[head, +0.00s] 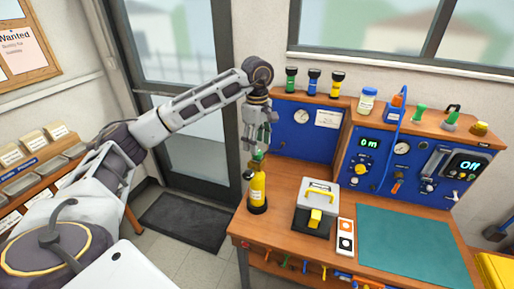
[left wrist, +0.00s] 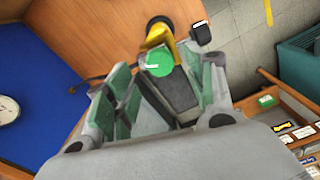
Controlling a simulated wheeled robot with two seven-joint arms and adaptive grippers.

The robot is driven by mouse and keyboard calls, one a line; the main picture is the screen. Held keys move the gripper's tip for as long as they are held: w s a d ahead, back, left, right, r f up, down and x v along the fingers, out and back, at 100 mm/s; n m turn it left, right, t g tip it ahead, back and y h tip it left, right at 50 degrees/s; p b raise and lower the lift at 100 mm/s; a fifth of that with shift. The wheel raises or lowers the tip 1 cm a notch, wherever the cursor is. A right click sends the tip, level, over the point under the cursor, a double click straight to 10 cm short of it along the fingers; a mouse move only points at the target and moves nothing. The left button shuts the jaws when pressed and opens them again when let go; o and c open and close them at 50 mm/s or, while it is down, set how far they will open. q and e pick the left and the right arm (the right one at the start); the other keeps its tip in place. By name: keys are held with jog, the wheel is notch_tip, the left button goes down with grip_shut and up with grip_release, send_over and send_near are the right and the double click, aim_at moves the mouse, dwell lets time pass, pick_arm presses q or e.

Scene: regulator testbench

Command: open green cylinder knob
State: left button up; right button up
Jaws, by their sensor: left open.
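The yellow cylinder (head: 258,186) stands upright at the left front corner of the wooden bench. Its green knob (head: 258,156) is on top, just below my left gripper (head: 258,138). In the left wrist view the round green knob (left wrist: 159,62) with a small white mark shows between the fingers of my left gripper (left wrist: 156,76). The yellow body (left wrist: 158,34) shows behind it. The fingers are apart, with green pads on either side of the knob. I cannot tell whether they touch it. My right gripper is not in view.
A grey toolbox (head: 315,212) with a yellow handle stands right of the cylinder. A green mat (head: 413,250) covers the right of the bench (head: 290,228). Blue panels (head: 305,130) stand behind, with flashlights (head: 314,82) on the shelf above. A dark object stands close beside the cylinder.

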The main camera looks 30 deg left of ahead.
pick_arm(q)
notch_tip(320, 180, up, 8)
jog(key=shift+r, duration=0.25)
dwell(0.6)
dwell(0.8)
